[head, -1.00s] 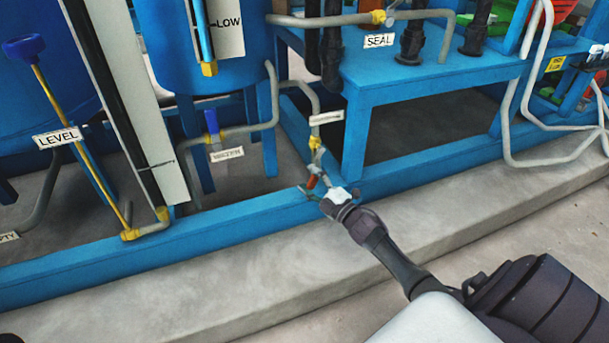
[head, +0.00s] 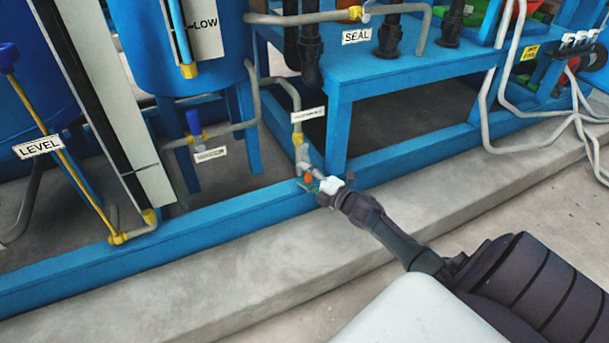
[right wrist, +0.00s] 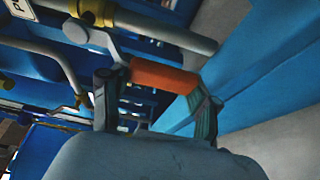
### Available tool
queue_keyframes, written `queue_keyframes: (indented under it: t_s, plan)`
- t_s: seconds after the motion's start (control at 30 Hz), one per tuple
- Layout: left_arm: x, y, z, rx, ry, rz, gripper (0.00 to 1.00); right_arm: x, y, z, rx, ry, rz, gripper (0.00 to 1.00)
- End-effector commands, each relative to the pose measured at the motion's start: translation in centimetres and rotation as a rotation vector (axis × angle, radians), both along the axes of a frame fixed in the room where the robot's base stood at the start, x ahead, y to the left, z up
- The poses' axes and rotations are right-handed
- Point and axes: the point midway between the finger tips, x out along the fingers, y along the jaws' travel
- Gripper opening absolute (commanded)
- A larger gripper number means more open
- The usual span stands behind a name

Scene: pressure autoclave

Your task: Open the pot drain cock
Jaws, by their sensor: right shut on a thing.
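The pot drain cock has a yellow fitting (head: 298,139) on a grey pipe and a lever with an orange grip, just above the blue base rail in the head view. In the right wrist view the orange grip (right wrist: 165,77) lies across the picture, with its grey lever running up to the fitting (right wrist: 105,13). My right gripper (head: 316,184) is shut on this grip, one finger at each end of it in the right wrist view (right wrist: 157,100). The fingers partly hide the grip in the head view. My left gripper is not in view.
A blue base rail (head: 215,232) runs close below the cock, along a concrete kerb (head: 240,270). A blue stand leg (head: 338,135) is just right of the cock. Another valve with a blue handle (head: 194,122) is to the left. Open floor lies at front right.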

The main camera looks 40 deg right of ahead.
Motion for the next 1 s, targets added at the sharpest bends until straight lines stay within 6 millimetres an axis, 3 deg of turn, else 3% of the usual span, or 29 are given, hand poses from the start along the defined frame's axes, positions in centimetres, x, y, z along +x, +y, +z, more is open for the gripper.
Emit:
queue_keyframes:
  t_s: [0.2, 0.23, 0.37, 0.77, 1.0]
  plan:
    - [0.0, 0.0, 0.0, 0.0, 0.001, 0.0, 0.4, -0.1, -0.1, -0.1, -0.01, 0.004, -0.001, 0.0]
    - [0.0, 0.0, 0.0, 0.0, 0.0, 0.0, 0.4, -0.1, -0.1, -0.1, -0.01, 0.004, -0.001, 0.64]
    - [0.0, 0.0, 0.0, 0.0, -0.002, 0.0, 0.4, -0.1, -0.1, -0.1, -0.007, 0.002, -0.001, 0.86]
    - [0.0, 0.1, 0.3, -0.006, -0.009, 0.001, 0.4, -0.4, -0.1, -0.1, -0.003, 0.001, -0.001, 0.88]
    - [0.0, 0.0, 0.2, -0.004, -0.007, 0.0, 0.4, -4.5, -0.7, -0.2, -0.004, 0.004, -0.001, 0.88]
